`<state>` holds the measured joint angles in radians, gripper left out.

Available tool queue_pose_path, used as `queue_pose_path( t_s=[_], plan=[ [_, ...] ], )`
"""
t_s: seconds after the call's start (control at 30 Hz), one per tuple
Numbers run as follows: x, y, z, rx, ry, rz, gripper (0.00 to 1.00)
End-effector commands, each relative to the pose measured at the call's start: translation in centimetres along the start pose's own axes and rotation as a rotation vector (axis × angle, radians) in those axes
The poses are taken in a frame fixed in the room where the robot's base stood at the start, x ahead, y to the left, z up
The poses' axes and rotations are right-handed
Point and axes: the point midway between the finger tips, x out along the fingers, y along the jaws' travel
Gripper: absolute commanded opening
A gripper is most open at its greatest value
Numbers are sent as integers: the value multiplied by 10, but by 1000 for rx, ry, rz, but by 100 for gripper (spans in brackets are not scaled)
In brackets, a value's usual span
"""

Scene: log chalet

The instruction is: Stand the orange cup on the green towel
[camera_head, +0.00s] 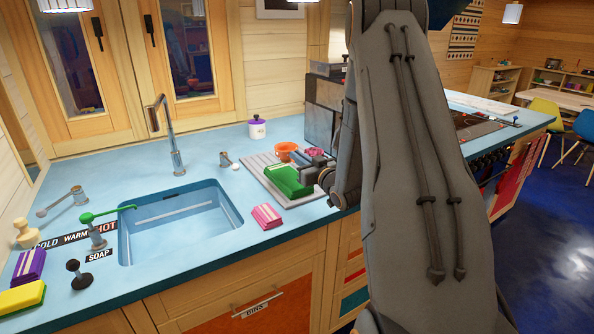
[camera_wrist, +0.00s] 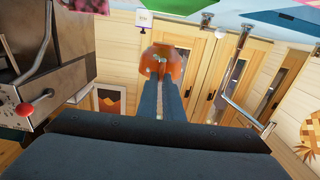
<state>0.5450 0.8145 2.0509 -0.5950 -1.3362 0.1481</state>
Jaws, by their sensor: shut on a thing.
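The orange cup (camera_head: 286,151) is at the back of the counter in the head view, upright with its opening upward. My gripper (camera_head: 303,156) reaches it from the right. In the wrist view, which looks upside down, the two fingers of my gripper (camera_wrist: 160,80) are closed on the orange cup (camera_wrist: 162,55). The green towel (camera_head: 288,181) lies folded on a grey ribbed mat, in front of the cup. The cup is apart from the towel. Whether its base touches the surface beneath cannot be told.
The grey ribbed mat (camera_head: 270,183) lies right of the sink (camera_head: 185,222). A pink striped cloth (camera_head: 267,216) lies in front. A dark pink item (camera_head: 315,152) is behind my gripper.

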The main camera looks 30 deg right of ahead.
Motion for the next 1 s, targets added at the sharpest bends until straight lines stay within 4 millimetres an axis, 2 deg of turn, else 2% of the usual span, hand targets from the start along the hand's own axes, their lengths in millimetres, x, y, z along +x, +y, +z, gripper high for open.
queue_pose_path(
  t_s=[0.23, 0.53, 1.0],
  plan=[
    [0, 0, 16, 1, 0, 0, 0],
    [0, 0, 49, 1, 0, 0, 0],
    [0, -1, 57, 0, 2, 0, 0]
  ],
)
